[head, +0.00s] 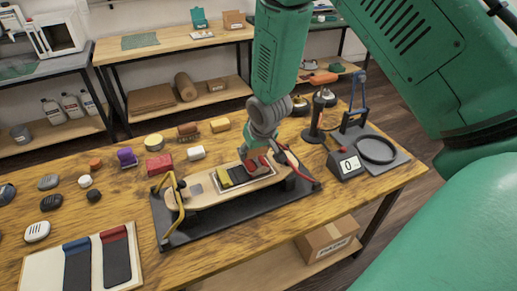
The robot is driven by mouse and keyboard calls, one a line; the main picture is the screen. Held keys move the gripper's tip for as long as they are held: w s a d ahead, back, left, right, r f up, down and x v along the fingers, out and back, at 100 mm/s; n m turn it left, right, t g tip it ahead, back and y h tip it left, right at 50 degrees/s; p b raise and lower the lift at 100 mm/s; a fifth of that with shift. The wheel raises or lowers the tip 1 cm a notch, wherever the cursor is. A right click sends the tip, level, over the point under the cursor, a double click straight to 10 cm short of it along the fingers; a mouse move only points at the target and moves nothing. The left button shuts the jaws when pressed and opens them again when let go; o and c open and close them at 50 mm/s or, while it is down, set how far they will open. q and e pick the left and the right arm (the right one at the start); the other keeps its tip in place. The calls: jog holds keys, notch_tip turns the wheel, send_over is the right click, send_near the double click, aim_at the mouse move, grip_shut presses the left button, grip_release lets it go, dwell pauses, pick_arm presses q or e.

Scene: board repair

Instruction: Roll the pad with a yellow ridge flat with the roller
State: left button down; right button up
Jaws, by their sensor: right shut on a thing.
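A pale wooden board (205,197) lies on a black mat (225,222) in the middle of the table. A dark pad with a yellow ridge (226,176) lies on top of the board, within a light rectangular outline. My right gripper (256,166) is low over the right end of this pad, shut on the roller, which is mostly hidden by the fingers. Only small reddish and dark parts show there, and I cannot tell whether the roller touches the pad. My left gripper is not in view.
A yellow clamp (169,196) stands at the board's left end and a red clamp (297,165) at its right. Several small blocks line the back left. A white tray (134,237) holds blue- and red-ended strips.

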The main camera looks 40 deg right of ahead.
aim_at(243, 163)
jog(key=shift+w+a+p, duration=0.15)
jog(key=shift+a, duration=0.75)
jog(key=shift+w+a+p, duration=0.15)
jog(key=shift+a, duration=0.7)
jog(key=shift+a+f, duration=0.15)
jog(key=shift+a, duration=0.4)
notch_tip(243, 163, up, 7)
jog(key=p, duration=0.6)
jog(key=shift+w+d, duration=0.1)
jog(key=shift+w, duration=0.15)
